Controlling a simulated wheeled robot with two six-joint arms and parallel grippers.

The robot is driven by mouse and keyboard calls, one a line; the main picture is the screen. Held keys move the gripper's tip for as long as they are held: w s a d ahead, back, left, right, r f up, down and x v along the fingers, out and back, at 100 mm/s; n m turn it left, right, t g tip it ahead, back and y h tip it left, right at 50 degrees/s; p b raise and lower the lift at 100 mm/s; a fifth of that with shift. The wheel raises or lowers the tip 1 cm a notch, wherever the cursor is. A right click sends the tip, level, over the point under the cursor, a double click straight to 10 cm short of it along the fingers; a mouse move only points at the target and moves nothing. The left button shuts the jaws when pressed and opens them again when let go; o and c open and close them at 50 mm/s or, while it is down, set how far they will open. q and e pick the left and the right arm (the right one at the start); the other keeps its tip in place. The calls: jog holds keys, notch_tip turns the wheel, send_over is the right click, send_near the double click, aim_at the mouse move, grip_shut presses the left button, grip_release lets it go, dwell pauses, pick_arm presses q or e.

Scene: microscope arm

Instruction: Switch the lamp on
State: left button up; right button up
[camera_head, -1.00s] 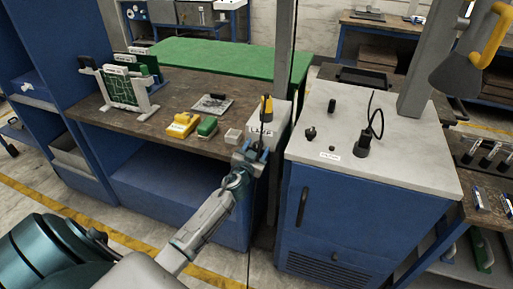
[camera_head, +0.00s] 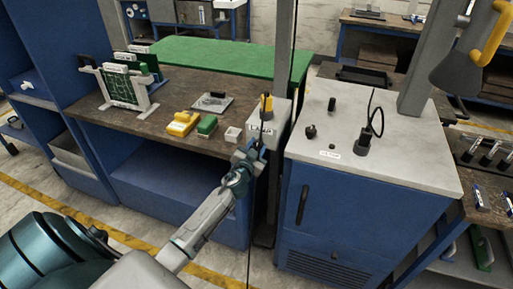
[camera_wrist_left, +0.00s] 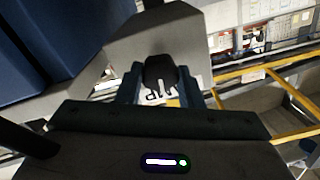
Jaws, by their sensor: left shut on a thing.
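A grey box (camera_head: 281,112) with a label reading LAMP (camera_head: 262,132) stands at the right end of the brown workbench. My left gripper (camera_head: 252,151) is at the front of this box, just below the label. In the left wrist view, a black round knob (camera_wrist_left: 159,70) with a white pointer line sits between the two fingers of my left gripper (camera_wrist_left: 160,86), which is shut on it. The label shows upside down and partly covered behind the fingers. A grey lamp-like head (camera_head: 460,75) on a yellow arm (camera_head: 494,35) hangs at the upper right. My right gripper is not in view.
A yellow-and-black tool (camera_head: 266,106) stands upright at the box. The bench (camera_head: 160,115) holds a yellow block (camera_head: 182,124), a green block (camera_head: 207,126) and a white cup-like piece (camera_head: 233,135). A blue cabinet (camera_head: 340,215) with a light top stands close on the right.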

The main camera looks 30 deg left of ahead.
pick_arm(q)
jog(key=m, duration=0.3)
jog(key=shift+f+m, duration=0.1)
jog(key=shift+m, duration=0.2)
jog(key=m, duration=0.4)
jog(key=shift+m, duration=0.3)
jog(key=m, duration=0.4)
jog(key=shift+m+p, duration=0.35)
jog(key=shift+m, duration=1.75)
jog(key=o, duration=1)
jog(key=shift+c, duration=0.2)
